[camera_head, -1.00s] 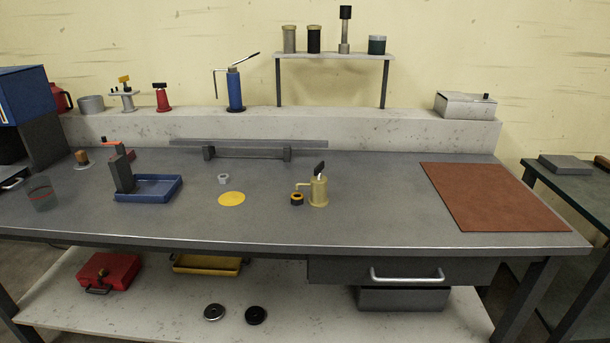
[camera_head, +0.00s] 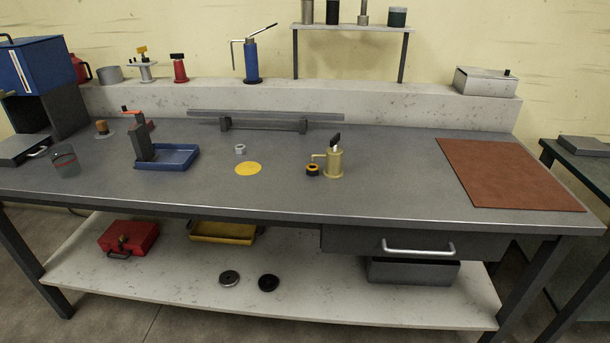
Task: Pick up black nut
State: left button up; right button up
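A small black nut (camera_head: 312,170) with an orange ring on top sits on the grey workbench (camera_head: 400,190), near the middle. It stands close beside a tan oil can (camera_head: 334,164) with a black top, on the can's left; I cannot tell whether they touch. A light grey nut (camera_head: 240,149) lies further left, behind a flat yellow disc (camera_head: 248,169). Neither of my grippers shows in the head view.
A blue tray (camera_head: 180,160) with a dark upright tool is at left, near a glass (camera_head: 66,164). A brown mat (camera_head: 510,174) covers the right end. The bench between oil can and mat is clear. The lower shelf (camera_head: 190,285) holds a black disc (camera_head: 268,283) and a grey disc (camera_head: 229,278).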

aim_at(311, 169)
jog(key=u, duration=0.5)
jog(key=k, duration=1.2)
jog(key=z, duration=0.25)
jog(key=i, duration=1.7)
jog(key=u, duration=0.65)
